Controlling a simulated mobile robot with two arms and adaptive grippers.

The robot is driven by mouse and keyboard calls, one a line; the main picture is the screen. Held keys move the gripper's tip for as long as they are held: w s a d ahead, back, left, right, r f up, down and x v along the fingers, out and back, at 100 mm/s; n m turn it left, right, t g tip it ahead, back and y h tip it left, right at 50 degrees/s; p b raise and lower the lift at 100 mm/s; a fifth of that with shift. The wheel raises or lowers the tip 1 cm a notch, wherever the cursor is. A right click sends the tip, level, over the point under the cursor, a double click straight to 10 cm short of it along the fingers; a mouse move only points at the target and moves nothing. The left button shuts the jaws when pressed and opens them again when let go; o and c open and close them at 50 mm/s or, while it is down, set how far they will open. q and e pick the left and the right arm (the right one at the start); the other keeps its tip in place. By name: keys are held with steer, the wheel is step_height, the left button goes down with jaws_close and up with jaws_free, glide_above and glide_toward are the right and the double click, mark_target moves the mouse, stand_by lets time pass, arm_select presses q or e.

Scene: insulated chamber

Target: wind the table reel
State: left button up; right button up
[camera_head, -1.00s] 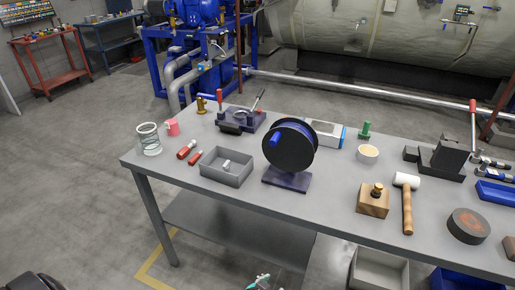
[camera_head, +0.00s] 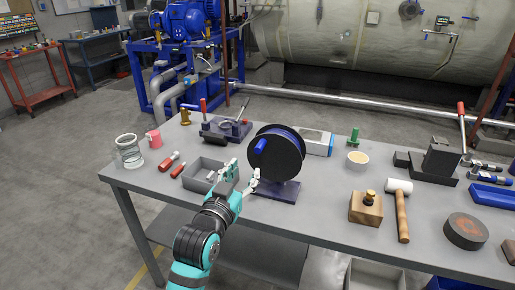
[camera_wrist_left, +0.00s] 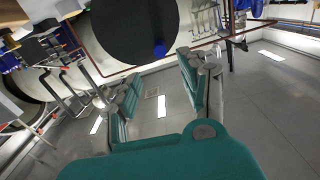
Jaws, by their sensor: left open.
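The table reel (camera_head: 285,155) stands upright on its dark base (camera_head: 283,192) on the grey table. It is a black disc with a blue rim and a blue handle (camera_head: 259,146) on the left part of its face. My left gripper (camera_head: 242,173) is open and empty, just in front of the reel's lower left and below the handle. In the left wrist view, the open fingers (camera_wrist_left: 160,83) point toward the large black disc (camera_wrist_left: 130,30), with a blue patch at its lower right edge. My right gripper is out of view.
A grey open box (camera_head: 205,165) stands close on the left, partly behind my left gripper. Red-handled tools (camera_head: 170,161), a glass jar (camera_head: 129,151) and a vise (camera_head: 225,130) lie farther left and back. A wooden block (camera_head: 366,209) and mallet (camera_head: 401,210) lie right.

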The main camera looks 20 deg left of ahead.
mark_target(256, 153)
arm_select(q)
steer(key=w+p, duration=0.1)
steer(key=w, duration=1)
steer(key=shift+w+d, duration=0.15)
steer(key=shift+d, duration=0.05)
jaws_close()
